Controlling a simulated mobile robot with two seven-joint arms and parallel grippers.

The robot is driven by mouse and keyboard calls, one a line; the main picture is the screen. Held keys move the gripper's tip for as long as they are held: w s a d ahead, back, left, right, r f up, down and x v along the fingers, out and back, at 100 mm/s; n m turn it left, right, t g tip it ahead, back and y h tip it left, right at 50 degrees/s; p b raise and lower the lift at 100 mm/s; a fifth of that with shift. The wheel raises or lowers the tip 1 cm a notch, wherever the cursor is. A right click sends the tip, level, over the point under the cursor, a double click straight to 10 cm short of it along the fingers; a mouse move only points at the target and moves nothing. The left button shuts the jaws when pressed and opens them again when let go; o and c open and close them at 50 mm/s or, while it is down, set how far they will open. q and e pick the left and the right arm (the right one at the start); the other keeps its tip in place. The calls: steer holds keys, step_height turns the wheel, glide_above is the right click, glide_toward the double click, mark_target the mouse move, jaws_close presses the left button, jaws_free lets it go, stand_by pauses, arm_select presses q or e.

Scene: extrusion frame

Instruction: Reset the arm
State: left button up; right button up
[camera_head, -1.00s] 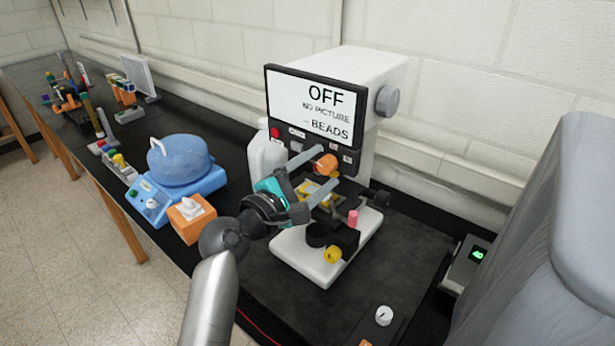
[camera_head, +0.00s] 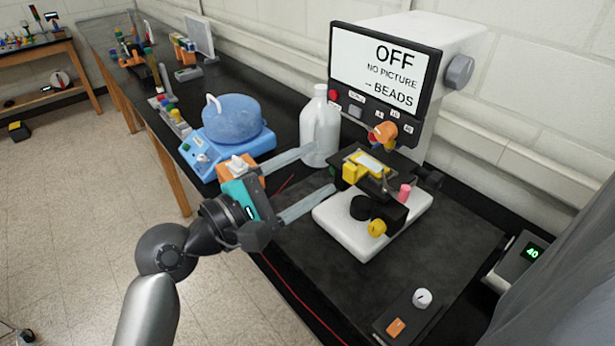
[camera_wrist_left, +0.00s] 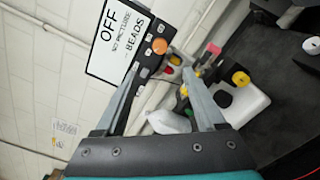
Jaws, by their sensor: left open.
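My left gripper (camera_head: 326,168) is open and empty in the head view. Its two long grey fingers point right, in front of the white bottle and the left side of the microscope. The arm comes up from the lower left. In the left wrist view the open fingers (camera_wrist_left: 163,68) spread apart with the microscope (camera_wrist_left: 243,100) and the screen beyond them. In the head view the microscope (camera_head: 345,232) stands on a dark mat, with a yellow-edged slide on its stage. My right gripper is not in view.
The screen (camera_head: 385,65) behind the microscope reads OFF, NO PICTURE, BEADS. A white bottle (camera_head: 320,128), a blue hotplate with a round blue vessel (camera_head: 237,122) and an orange box stand to the left. A dial box (camera_head: 412,312) lies at the front right.

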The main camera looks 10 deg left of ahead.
arm_select(q)
steer(key=shift+s+a, duration=0.1)
steer(key=shift+s, duration=0.1)
stand_by(0.3)
